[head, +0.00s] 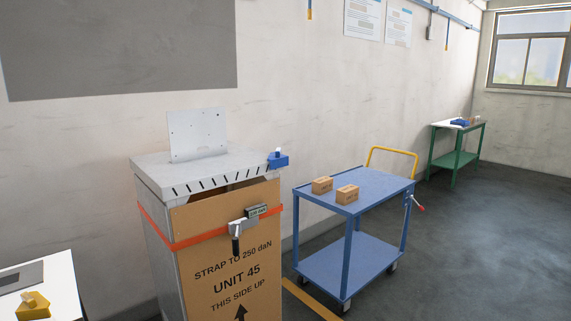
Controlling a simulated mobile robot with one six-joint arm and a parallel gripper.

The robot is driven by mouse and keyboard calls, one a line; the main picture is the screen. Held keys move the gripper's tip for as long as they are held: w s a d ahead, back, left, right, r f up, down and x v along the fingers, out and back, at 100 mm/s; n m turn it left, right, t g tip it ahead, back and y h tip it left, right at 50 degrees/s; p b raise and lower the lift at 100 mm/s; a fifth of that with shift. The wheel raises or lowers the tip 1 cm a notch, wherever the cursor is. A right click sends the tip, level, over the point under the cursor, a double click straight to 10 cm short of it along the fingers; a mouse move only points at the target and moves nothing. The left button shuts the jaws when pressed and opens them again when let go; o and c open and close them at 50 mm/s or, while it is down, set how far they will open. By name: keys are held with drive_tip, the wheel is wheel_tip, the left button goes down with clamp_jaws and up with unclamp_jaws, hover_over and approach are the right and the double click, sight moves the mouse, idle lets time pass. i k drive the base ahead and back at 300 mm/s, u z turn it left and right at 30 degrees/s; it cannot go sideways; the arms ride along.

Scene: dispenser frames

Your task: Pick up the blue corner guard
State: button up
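A small blue piece, which looks like the blue corner guard (278,162), sits at the right corner of the grey slatted lid (165,182) on a tall carton. It has a pale knob on top. The lid covers the carton (225,290), which is marked UNIT 45. A yellow piece (34,307) with a knob lies on a white table at the lower left. My gripper is not in view.
An orange strap (185,244) with a ratchet (240,230) runs around the carton. A blue cart (385,186) with two small boxes (347,194) stands to the right. A green table (455,148) with small blue items stands farther back. The floor at right is clear.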

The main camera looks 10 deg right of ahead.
sight(277, 159)
drive_tip(key=z, duration=0.35)
drive_tip(key=k, duration=0.3)
drive_tip(key=u, duration=1.25)
drive_tip(key=i, duration=1.1)
drive_tip(key=u, duration=0.05)
